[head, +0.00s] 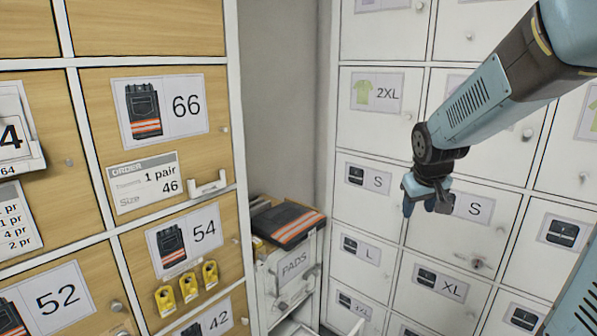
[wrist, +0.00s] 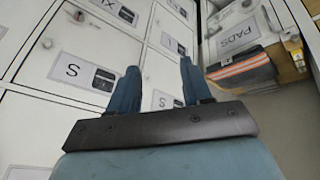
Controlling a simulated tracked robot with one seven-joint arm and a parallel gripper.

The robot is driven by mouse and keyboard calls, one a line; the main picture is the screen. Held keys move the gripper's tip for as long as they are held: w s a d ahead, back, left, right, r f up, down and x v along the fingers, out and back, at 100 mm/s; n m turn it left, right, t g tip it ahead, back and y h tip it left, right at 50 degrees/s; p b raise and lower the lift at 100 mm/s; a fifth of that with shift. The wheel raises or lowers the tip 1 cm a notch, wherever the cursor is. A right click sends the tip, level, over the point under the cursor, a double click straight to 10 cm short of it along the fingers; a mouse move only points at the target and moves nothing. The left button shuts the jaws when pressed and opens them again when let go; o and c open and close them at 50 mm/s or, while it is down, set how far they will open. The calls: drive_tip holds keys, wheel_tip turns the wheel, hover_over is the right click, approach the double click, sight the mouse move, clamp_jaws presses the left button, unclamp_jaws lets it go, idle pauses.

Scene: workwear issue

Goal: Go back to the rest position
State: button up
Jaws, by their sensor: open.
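My gripper (head: 428,202) hangs at the end of my blue-grey arm, in front of the white locker doors on the right in the head view. It is near a door labelled S (head: 474,208). In the wrist view my gripper (wrist: 158,90) shows its two blue fingers spread apart with nothing between them. White doors with S and XL labels lie beyond the fingers.
Wooden locker doors (head: 150,40) numbered 66, 54, 52 and 42 stand on the left. Folded dark trousers with orange bands (head: 288,222) lie on the PADS cabinet (head: 294,268) in the corner. Yellow items (head: 188,286) sit on door 54. Several door knobs stick out.

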drive_tip(key=s+a+r+m, duration=0.1)
drive_tip(key=s+a+r, duration=0.1)
drive_tip(key=s, duration=0.8)
drive_tip(key=s+a+r+y, duration=0.1)
drive_tip(key=s+a+r, duration=0.2)
drive_tip(key=s, duration=0.8)
drive_tip(key=shift+s+a+r+m, duration=0.2)
drive_tip(key=shift+r+m, duration=0.2)
drive_tip(key=shift+r, duration=0.5)
idle(0.9)
